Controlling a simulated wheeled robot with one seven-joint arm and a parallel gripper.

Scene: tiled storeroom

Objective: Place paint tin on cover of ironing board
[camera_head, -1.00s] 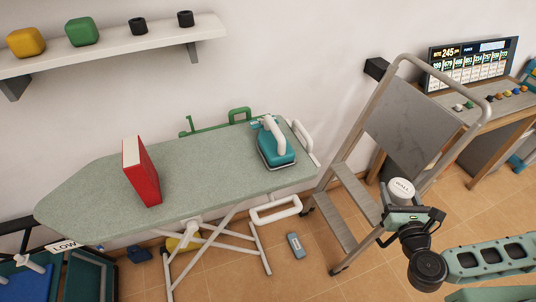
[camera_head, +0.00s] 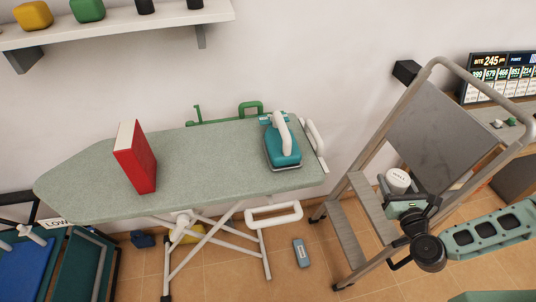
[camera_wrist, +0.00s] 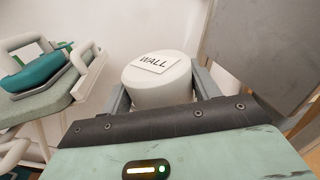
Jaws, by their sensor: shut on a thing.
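The paint tin (camera_head: 398,181) is a white cylinder with a label reading "WALL" on its top. My gripper (camera_head: 396,190) is shut on it and holds it upright in front of the step ladder, right of the ironing board. In the wrist view the tin (camera_wrist: 158,82) sits between the two fingers. The ironing board's grey-green cover (camera_head: 205,160) is at left centre. A red book (camera_head: 136,160) stands upright on its left half, and a teal iron (camera_head: 282,148) rests near its right end. The cover between book and iron is bare.
A grey step ladder (camera_head: 347,232) stands between the board and the desk (camera_head: 515,135) at right. A shelf (camera_head: 120,28) with several small items hangs above the board. A small grey-blue object (camera_head: 301,253) lies on the floor. Dark racks (camera_head: 90,265) stand lower left.

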